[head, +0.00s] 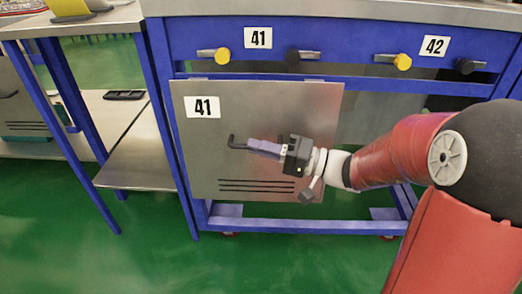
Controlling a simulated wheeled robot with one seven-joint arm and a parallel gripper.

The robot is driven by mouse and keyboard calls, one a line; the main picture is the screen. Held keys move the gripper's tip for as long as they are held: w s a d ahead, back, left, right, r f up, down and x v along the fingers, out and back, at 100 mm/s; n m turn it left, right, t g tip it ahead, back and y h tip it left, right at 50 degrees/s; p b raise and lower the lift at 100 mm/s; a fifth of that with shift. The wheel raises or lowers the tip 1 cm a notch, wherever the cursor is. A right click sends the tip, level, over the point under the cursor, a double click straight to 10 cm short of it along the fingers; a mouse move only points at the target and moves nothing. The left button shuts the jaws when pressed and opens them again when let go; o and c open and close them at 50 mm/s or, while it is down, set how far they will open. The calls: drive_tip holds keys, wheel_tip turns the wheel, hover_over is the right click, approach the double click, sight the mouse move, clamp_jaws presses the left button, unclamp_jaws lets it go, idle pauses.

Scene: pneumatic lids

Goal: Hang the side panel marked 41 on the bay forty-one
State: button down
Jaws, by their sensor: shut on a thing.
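The side panel (250,108) is a grey metal sheet with a white 41 label at its upper left and dark slots near its bottom. It stands upright in front of the bay forty-one, whose blue beam (190,35) carries another 41 label (258,38). The panel's top edge, with small tabs, is close below the beam; I cannot tell whether it touches or hooks on. My gripper (262,147) is in front of the panel's middle, shut on its dark handle (236,143). The gripper and wrist hide part of the panel's right side.
A yellow-ended latch (220,55) and a black-ended one (296,56) sit on the beam above the panel. Bay 42, with its label (435,46), is open to the right. A side table with a lower shelf (140,160) stands left. Green floor is clear in front.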

drive_tip(key=shift+f+n+b, duration=0.1)
drive_tip(key=shift+n+b, duration=0.4)
drive_tip(key=shift+b, duration=0.3)
drive_tip(key=shift+w, duration=0.15)
drive_tip(key=shift+w+d+b, duration=0.15)
drive_tip(key=shift+w+b, duration=0.4)
drive_tip(key=shift+w, duration=1.6)
drive_tip(key=shift+w+d+b, duration=0.1)
drive_tip(key=shift+w+b, duration=0.45)
drive_tip(key=shift+w, duration=1.6)
drive_tip(key=shift+f+b, duration=0.7)
drive_tip(key=shift+b, duration=0.3)
drive_tip(key=shift+s+f+b, duration=0.1)
drive_tip(key=shift+f+b, duration=0.4)
drive_tip(key=shift+b, duration=0.2)
drive_tip(key=c, duration=1.4)
unclamp_jaws()
drive_tip(key=shift+r, duration=0.1)
